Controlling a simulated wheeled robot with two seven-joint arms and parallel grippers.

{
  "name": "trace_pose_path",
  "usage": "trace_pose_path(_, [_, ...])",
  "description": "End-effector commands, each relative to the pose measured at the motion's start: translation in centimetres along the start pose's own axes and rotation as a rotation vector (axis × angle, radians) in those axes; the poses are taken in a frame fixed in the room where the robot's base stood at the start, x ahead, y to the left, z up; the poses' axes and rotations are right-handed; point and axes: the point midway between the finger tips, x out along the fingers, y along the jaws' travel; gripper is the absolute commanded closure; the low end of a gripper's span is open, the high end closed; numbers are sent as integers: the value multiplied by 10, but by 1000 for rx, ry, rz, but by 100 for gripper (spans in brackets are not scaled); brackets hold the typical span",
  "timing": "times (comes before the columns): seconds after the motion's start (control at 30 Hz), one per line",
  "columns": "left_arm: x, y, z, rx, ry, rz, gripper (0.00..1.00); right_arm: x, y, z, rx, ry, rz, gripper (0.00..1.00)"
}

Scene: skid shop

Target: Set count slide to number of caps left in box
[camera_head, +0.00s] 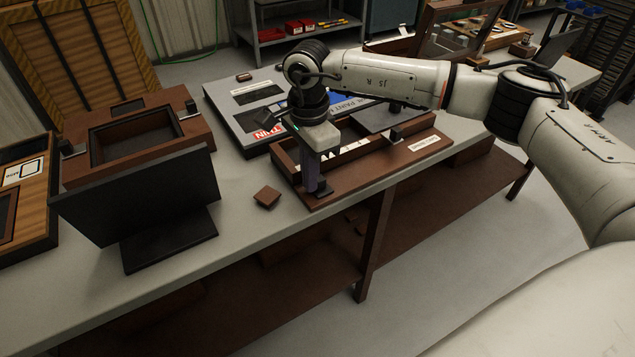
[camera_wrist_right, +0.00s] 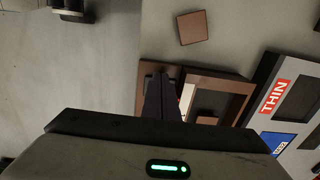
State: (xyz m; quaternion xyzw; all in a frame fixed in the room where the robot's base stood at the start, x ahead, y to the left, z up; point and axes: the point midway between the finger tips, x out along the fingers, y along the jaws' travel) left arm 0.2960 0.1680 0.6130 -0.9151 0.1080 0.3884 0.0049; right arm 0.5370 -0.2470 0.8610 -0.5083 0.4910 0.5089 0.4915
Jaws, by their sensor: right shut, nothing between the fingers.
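A long brown wooden box (camera_head: 435,158) lies on the bench, with white label strips on it. A white strip with dark markings (camera_head: 350,147) shows inside it, partly behind my arm. I cannot read it or tell which part is the count slide. Small brown pieces (camera_wrist_right: 207,120) show in the box in the right wrist view; a count of caps cannot be made out. A loose brown square piece (camera_head: 267,196) lies on the bench left of the box. My right gripper (camera_head: 318,190) points down at the box's near left end, its fingers shut and empty. My left gripper is out of view.
A grey panel with red and blue labels (camera_head: 225,103) lies behind the box. A black tilted screen (camera_head: 145,195) and a brown open-topped box (camera_head: 190,133) stand at left. Bare bench (camera_head: 240,185) surrounds the square piece.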

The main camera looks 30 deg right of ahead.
Motion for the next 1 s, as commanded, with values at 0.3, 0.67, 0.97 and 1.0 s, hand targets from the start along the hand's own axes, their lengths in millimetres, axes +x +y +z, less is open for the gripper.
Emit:
trace_pose_path(0.3, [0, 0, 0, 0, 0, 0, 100, 0, 0, -8, 2, 2, 0, 100])
trace_pose_path(0.67, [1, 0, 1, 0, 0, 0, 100, 0, 0, -15, 3, 2, 1, 100])
trace_pose_path(0.97, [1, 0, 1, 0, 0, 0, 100, 0, 0, -21, 2, 2, 1, 100])
trace_pose_path(1.0, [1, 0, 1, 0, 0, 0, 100, 0, 0, -22, 1, 2, 1, 100])
